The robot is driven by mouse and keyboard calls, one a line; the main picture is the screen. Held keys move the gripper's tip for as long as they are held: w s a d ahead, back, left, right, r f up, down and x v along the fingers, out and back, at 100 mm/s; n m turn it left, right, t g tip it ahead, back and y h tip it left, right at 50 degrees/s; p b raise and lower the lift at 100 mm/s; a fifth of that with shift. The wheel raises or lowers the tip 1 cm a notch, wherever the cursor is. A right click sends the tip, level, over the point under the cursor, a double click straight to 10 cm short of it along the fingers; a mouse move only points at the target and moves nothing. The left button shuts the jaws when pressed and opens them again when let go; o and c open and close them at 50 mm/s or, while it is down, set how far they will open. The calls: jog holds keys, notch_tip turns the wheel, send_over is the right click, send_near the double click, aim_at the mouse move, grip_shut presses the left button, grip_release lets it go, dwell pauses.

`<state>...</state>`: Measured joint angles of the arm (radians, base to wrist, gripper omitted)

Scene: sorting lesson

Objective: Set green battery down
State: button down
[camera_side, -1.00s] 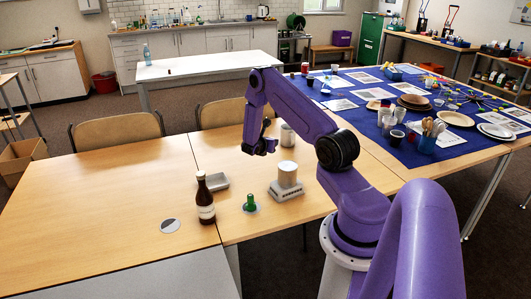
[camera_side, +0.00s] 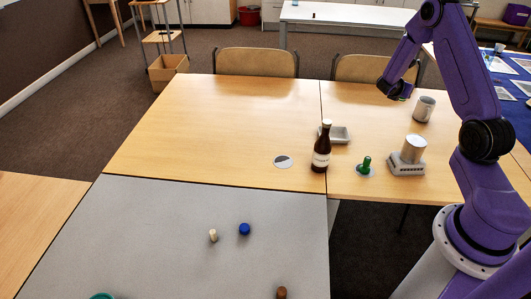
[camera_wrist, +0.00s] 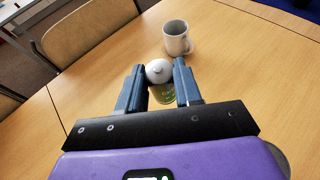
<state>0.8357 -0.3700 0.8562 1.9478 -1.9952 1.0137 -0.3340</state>
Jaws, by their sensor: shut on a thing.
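My gripper (camera_side: 396,91) is at the upper right of the side view, left of a white mug (camera_side: 423,108) and seemingly above the far part of the wooden table. In the wrist view, my gripper (camera_wrist: 157,67) is shut on a rounded thing with a pale end, a small knob and a yellow-green part below, taken to be the green battery (camera_wrist: 161,94). Its lower end is hidden, and I cannot tell whether it touches the table. The mug also shows in the wrist view (camera_wrist: 177,38), just beyond the fingertips.
A scale (camera_side: 407,166) bears a pale cylinder (camera_side: 414,148). Nearby are a green peg-like thing (camera_side: 366,164) on a disc, a brown bottle (camera_side: 321,155), a grey tray (camera_side: 340,133) and a two-tone disc (camera_side: 283,161). The wooden table's left part (camera_side: 210,120) is clear.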

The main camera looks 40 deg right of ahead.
jog(key=w+a+n+t+y, duration=0.2)
jog(key=w+a+n+t, duration=0.3)
jog(key=a, duration=0.5)
jog(key=w+a+n+t+y, duration=0.2)
jog(key=w+a+n+t, duration=0.15)
jog(key=w+a, duration=0.45)
jog(key=s+a+n+t+y, duration=0.2)
jog(key=a+n+y, duration=0.25)
jog(key=a, duration=0.75)
jog(key=s+a+n+t+y, duration=0.15)
jog(key=a+n+y, duration=0.3)
jog(key=a, duration=0.85)
jog(key=shift+m, duration=0.35)
jog(key=w+f, duration=0.4)
jog(key=f, duration=0.1)
jog(key=w+f, duration=1)
jog(key=shift+a, duration=0.1)
jog(key=shift+f, duration=1.55)
jog(key=shift+f, duration=0.15)
